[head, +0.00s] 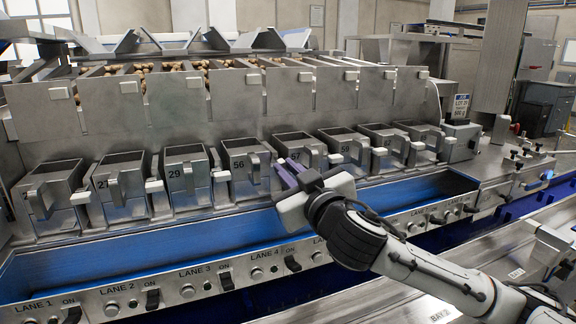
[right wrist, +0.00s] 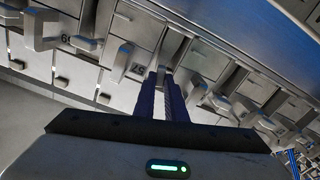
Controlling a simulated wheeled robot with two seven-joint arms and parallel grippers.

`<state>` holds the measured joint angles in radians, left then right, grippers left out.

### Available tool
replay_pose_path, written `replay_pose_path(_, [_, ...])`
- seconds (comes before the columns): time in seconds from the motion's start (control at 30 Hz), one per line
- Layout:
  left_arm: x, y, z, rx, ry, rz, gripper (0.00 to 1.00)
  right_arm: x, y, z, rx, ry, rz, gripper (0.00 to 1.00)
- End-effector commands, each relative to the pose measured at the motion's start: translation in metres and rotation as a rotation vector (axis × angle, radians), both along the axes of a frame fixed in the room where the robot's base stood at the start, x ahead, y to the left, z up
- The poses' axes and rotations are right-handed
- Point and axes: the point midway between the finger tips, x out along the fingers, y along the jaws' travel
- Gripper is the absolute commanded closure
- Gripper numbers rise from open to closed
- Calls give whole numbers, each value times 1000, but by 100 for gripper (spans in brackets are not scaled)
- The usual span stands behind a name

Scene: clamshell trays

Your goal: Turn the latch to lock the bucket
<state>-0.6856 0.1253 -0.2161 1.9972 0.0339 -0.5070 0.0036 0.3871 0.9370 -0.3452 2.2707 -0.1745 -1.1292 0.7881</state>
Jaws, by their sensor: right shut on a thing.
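A row of steel buckets with numbers and front handles hangs under the hoppers. Bucket 57 (head: 297,147) is at the middle of the row, and its label also shows in the right wrist view (right wrist: 138,68). My right gripper (head: 287,171) is in front of this bucket, with dark blue fingers pointing at it. In the right wrist view my right gripper (right wrist: 166,80) is shut on a small latch beside bucket 57; the fingers hide most of it. Light-coloured latches (head: 335,158) stand out beside neighbouring buckets. My left gripper is not in view.
Bucket 56 (head: 236,158) is close on the left of the fingers, with its handle sticking out. A blue trough (head: 180,236) runs below the buckets. A lane switch panel (head: 221,272) is in front of it. Hoppers with brown produce (head: 201,66) stand above.

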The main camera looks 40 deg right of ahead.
Motion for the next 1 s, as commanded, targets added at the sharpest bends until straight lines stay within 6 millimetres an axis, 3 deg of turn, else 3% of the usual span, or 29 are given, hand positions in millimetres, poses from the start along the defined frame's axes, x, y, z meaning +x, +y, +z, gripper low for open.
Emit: replay_pose_path(1.0, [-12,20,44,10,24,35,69,1,3,0,-933,228,1,100])
